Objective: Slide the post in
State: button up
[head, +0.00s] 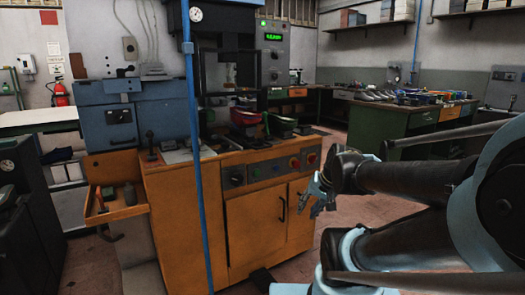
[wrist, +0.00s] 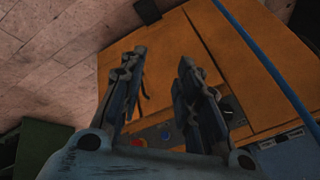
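The heel press stands on an orange cabinet (head: 240,215), with a dark upright frame (head: 262,75) at the back of its top. I cannot make out for certain which part is the post. A red-lined shoe-like piece (head: 245,117) and a green one (head: 281,125) sit below the frame. My gripper (head: 320,196) is in front of the cabinet's right side, below the button panel. In the wrist view its two fingers (wrist: 163,58) stand apart with nothing between them, over the orange cabinet front (wrist: 190,60). The gripper is apart from the press top.
A thin blue pole (head: 198,180) runs top to bottom before the cabinet. A blue box machine (head: 130,110) and an orange tray (head: 118,205) are at the left. A green workbench (head: 400,125) stands behind.

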jog(key=w+a+r+m+t+y, duration=0.4)
jog(key=w+a+r, duration=0.25)
jog(key=w, duration=0.35)
jog(key=m+t+y, duration=0.1)
jog(key=m+t, duration=0.3)
jog(key=m, duration=0.2)
send_near(263, 148)
jog(key=shift+d+x, duration=0.1)
jog(key=shift+x, duration=2.6)
jog(key=shift+d+x, duration=0.15)
jog(key=shift+x, duration=2.6)
jog(key=shift+w, duration=0.15)
grip_shut()
